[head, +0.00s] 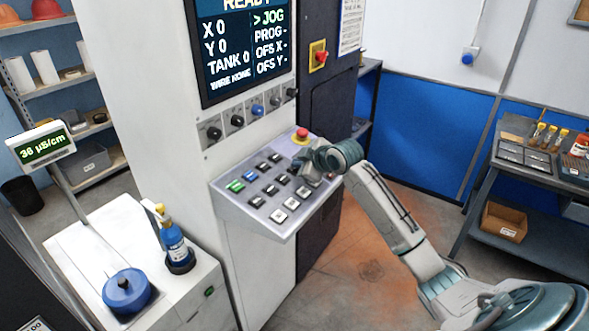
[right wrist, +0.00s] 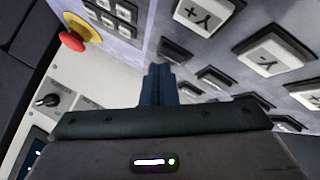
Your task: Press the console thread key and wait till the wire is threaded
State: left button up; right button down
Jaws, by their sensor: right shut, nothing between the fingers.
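The console's sloped key panel (head: 235,205) carries rows of dark and white keys, one green key (head: 236,186) and one blue. I cannot read which key is the thread key. The console screen (head: 245,50) shows "READY", X 0, Y 0, TANK 0 and "WIRE NONE", with a marker at JOG. My right gripper (head: 310,180) is shut and empty over the right side of the key panel, hiding some keys. In the right wrist view its shut fingers (right wrist: 159,82) point at the panel among the keys, near a white Y+ key (right wrist: 203,14). I cannot tell whether they touch. My left gripper is not in view.
A red emergency stop button (head: 302,134) sits at the panel's upper corner, close to my right gripper. Black and blue knobs (head: 257,110) line the face below the screen. A white cabinet (head: 90,245) with a blue bottle (head: 172,240) stands left of the console.

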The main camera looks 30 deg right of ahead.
jog(key=shift+f, duration=0.35)
dwell(0.5)
jog(key=shift+s+r+p, duration=0.1)
jog(key=shift+r+p, duration=0.7)
jog(key=shift+r, duration=0.1)
jog(key=shift+d+r+p, duration=0.1)
jog(key=shift+r+p, duration=0.2)
jog(key=shift+p, duration=0.1)
jog(key=r+p, duration=0.1)
jog(key=r, duration=0.1)
jog(key=s+r+p, duration=0.1)
jog(key=r+p, duration=0.1)
jog(key=shift+d+p, duration=0.15)
jog(key=shift+p, duration=0.15)
